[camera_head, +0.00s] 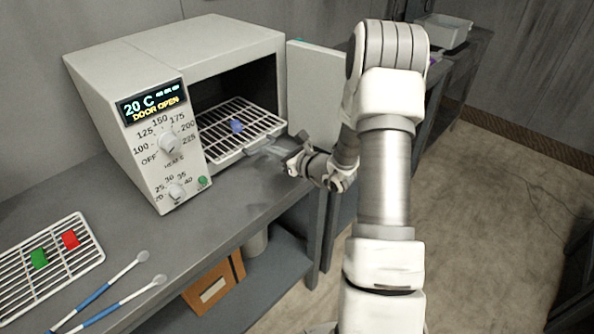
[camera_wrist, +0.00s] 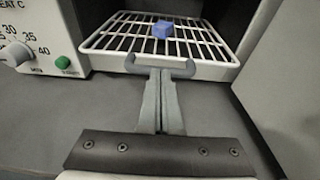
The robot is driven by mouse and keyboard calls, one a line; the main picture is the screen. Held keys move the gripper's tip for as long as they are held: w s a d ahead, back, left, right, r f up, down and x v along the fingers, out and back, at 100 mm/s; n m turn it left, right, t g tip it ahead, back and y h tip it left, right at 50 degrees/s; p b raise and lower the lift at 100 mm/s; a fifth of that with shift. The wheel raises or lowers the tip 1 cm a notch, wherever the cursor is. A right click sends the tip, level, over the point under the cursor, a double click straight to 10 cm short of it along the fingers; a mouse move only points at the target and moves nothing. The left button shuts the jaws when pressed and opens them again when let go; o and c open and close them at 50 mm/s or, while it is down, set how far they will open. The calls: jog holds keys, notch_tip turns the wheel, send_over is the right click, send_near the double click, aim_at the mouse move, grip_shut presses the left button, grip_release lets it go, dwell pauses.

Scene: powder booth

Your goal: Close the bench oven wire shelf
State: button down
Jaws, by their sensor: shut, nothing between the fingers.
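The bench oven (camera_head: 190,60) stands on the grey bench with its door (camera_head: 316,92) swung open to the right. Its display reads 20 C and DOOR OPEN. The white wire shelf (camera_head: 222,122) sticks partly out of the oven opening, with a blue piece (camera_head: 237,126) lying on it. In the wrist view the shelf (camera_wrist: 105,42) has a grey handle on its front edge, and the blue piece (camera_wrist: 162,29) sits near the middle. My gripper (camera_head: 270,146) is shut and empty, its fingertips (camera_wrist: 160,72) at the handle's middle; I cannot tell whether they touch it.
A wire rack (camera_head: 62,268) with a green piece (camera_head: 39,259) and a red piece (camera_head: 71,239) lies at the bench's left. Two blue-handled tools (camera_head: 100,290) lie beside it. A cardboard box (camera_head: 213,285) stands on the lower shelf. The open door stands close right of my gripper.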

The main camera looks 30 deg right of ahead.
aim_at(241, 132)
jog(key=b+x, duration=0.1)
jog(key=x, duration=0.2)
jog(key=r+x, duration=0.1)
jog(key=x, duration=0.2)
jog(key=r+b+x, duration=0.1)
jog(key=x, duration=0.2)
jog(key=shift+w+a+f+b, duration=0.15)
jog(key=shift+w+b, duration=0.15)
jog(key=shift+w, duration=0.3)
jog(key=shift+w+r, duration=0.15)
jog(key=shift+r, duration=0.05)
jog(key=shift+a+r, duration=0.1)
